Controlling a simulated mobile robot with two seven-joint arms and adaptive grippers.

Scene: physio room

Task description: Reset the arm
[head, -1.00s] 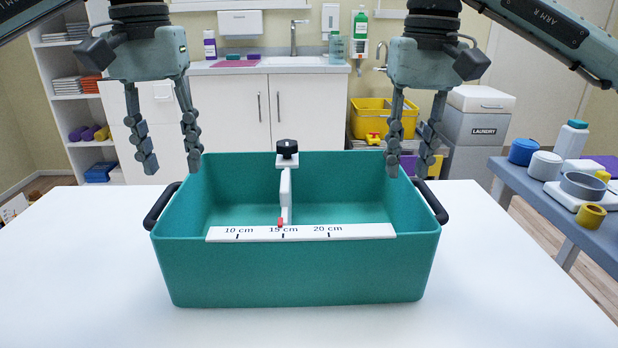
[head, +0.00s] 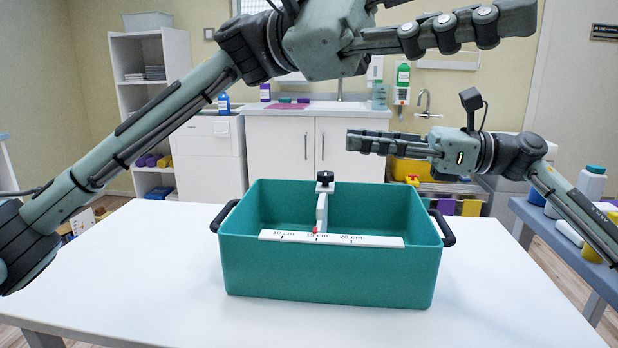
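A teal box (head: 330,275) with black side handles stands on the white table. A white post with a black knob (head: 325,177) stands inside it. A white scale (head: 365,241) marked 10, 15 and 20 cm runs along its front, with a small red pointer (head: 315,230) near the 15 cm mark. My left gripper (head: 515,20) is high above the box, pointing right, partly cut off by the top edge. My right gripper (head: 352,142) is above the box's back right part, pointing left, seen side-on. Neither gripper touches the box, and the finger gaps are hard to judge.
The white table (head: 130,270) is clear around the box. A blue-grey side table (head: 560,240) at the right holds bottles (head: 591,185), partly behind my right arm. White cabinets (head: 280,155) and a shelf (head: 140,110) stand behind.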

